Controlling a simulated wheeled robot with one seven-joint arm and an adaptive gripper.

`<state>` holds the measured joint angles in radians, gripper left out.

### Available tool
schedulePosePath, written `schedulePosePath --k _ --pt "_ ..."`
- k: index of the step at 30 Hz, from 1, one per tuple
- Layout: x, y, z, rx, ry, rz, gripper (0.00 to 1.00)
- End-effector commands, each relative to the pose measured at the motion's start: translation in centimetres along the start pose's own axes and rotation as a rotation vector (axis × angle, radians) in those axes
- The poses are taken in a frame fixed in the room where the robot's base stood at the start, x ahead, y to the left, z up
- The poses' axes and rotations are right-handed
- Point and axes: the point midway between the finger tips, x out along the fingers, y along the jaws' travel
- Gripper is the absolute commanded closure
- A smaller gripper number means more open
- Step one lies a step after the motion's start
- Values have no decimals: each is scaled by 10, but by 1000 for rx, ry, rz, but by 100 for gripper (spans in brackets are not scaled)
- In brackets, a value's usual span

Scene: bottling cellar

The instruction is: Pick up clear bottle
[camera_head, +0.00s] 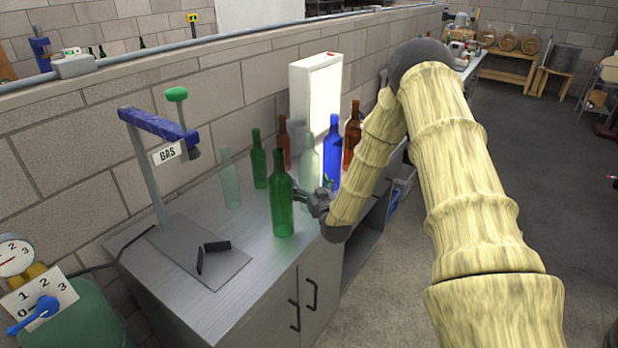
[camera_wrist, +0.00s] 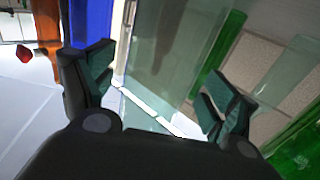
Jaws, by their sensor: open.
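A clear, pale greenish bottle (camera_head: 309,150) stands upright on the workbench in front of the light box. My gripper (camera_head: 313,190) is low beside it, and the head view does not show clearly how its fingers lie around it. In the wrist view the clear bottle (camera_wrist: 165,45) fills the space between and beyond the two open fingers of my gripper (camera_wrist: 160,90). The fingers are apart, and I cannot tell whether either touches the glass. A second clear bottle (camera_head: 231,180) stands farther left; it also shows in the wrist view (camera_wrist: 288,65).
Close neighbours are a blue bottle (camera_head: 332,145), brown bottles (camera_head: 352,135) (camera_head: 284,142) and green bottles (camera_head: 282,205) (camera_head: 260,165). A lit box (camera_head: 317,90) stands behind. A gas stand (camera_head: 150,170) occupies the bench's left. The bench front (camera_head: 235,318) is mostly clear.

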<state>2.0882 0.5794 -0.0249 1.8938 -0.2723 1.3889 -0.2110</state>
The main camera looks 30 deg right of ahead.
Motion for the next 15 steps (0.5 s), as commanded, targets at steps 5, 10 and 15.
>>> schedulePosePath --k 5,10,15 --pt "15 1 0 0 0 1 13" --pt "18 1 1 1 -1 1 13" --pt "17 1 1 1 0 1 24"
